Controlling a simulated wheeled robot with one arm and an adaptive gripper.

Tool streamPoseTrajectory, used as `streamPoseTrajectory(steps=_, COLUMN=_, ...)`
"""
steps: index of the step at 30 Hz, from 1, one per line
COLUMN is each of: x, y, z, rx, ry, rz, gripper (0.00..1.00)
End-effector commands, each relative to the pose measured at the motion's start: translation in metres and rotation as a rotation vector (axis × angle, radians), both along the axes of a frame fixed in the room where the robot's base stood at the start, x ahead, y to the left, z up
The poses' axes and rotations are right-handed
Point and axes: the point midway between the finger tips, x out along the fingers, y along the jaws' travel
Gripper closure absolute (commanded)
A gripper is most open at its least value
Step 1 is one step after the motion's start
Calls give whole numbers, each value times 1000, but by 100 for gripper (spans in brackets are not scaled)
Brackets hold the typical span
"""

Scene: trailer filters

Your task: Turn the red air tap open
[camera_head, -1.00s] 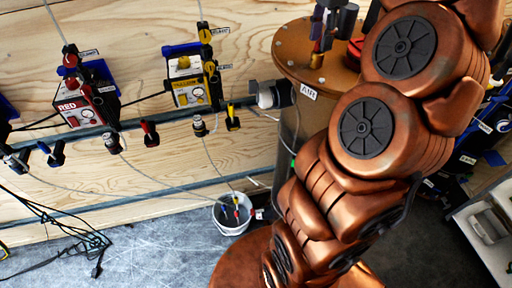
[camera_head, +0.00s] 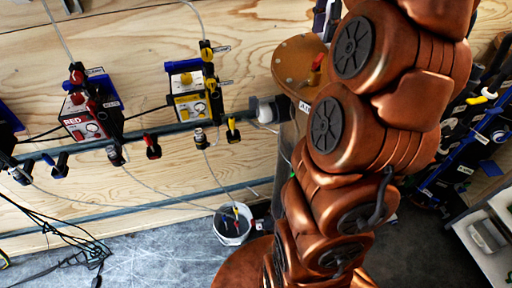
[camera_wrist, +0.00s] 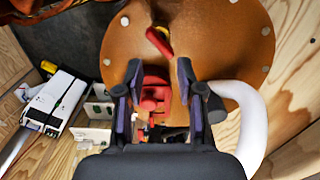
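A red lever with a yellow-brass part (camera_wrist: 160,42) sits on the round brown tank lid (camera_wrist: 215,45) in the wrist view. It looks like the red air tap, and also shows in the head view (camera_head: 317,62). My gripper (camera_wrist: 159,78) is open, its two dark fingers apart with nothing held between them. The lever lies beyond the fingertips, near the picture's top middle. A red block-like fitting (camera_wrist: 155,95) shows between the fingers, below the lid's edge. In the head view my gripper is mostly cut off or hidden by my arm.
A white pipe (camera_wrist: 252,125) curves beside the lid at the right. A white box (camera_wrist: 55,100) stands at the left. In the head view, red (camera_head: 88,110) and yellow (camera_head: 190,98) boxes hang on the wooden wall, with a bucket (camera_head: 232,226) below.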

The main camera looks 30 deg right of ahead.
Motion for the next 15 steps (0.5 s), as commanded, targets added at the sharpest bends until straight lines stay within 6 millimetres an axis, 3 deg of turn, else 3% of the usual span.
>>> streamPoseTrajectory(steps=9, x=0, y=-1, z=11, rx=0, ry=3, rz=-1, gripper=62)
streamPoseTrajectory(steps=15, x=3, y=23, z=-9, rx=4, ry=12, rz=126, gripper=62)
